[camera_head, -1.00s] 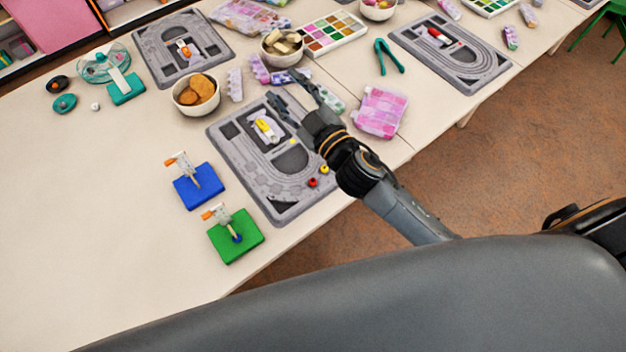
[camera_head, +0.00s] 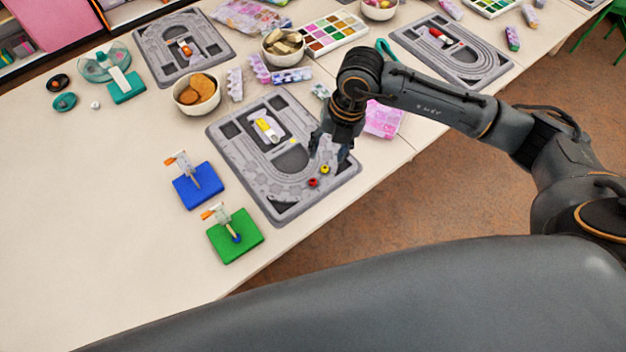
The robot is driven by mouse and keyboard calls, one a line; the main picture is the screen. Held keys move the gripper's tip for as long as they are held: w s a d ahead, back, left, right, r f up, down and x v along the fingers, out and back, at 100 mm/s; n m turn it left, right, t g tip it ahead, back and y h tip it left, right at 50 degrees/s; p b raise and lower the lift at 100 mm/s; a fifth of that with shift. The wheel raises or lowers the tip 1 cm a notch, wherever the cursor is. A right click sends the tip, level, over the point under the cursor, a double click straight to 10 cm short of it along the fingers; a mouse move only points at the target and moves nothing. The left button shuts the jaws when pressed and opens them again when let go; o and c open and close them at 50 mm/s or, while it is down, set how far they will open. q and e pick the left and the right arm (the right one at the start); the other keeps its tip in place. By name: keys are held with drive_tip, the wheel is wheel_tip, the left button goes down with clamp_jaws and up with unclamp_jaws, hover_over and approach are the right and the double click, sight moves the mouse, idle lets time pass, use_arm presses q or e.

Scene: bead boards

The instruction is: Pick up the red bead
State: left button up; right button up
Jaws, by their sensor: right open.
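The red bead (camera_head: 313,183) lies on the near right part of the grey bead board (camera_head: 262,180). A yellow bead (camera_head: 325,170) lies just beside it, up and to the right. My right gripper (camera_head: 328,158) is open and points down above the board, close to both beads. Its fingers are a little above the red bead in the picture; I see no contact with it. My left gripper is not in view.
A blue block (camera_head: 190,193) and a green block (camera_head: 228,248) with upright pegs stand left of the board. A bowl (camera_head: 181,100) and a pink box (camera_head: 385,122) are nearby.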

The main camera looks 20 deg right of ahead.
drive_tip(key=p, duration=0.1)
hover_over(315, 181)
drive_tip(key=d, duration=0.1)
drive_tip(key=f, duration=0.7)
drive_tip(key=shift+s+f, duration=0.3)
drive_tip(key=shift+f, duration=0.1)
drive_tip(key=shift+a+f+p, duration=0.15)
drive_tip(key=shift+f+p, duration=0.25)
drive_tip(key=shift+f, duration=0.1)
drive_tip(key=f, duration=0.2)
drive_tip(key=f+p, duration=0.1)
drive_tip(key=shift+w+a+f, duration=0.2)
drive_tip(key=shift+w+a, duration=0.15)
drive_tip(key=shift+f, duration=0.45)
drive_tip(key=shift+s, duration=0.1)
drive_tip(key=c, duration=0.8)
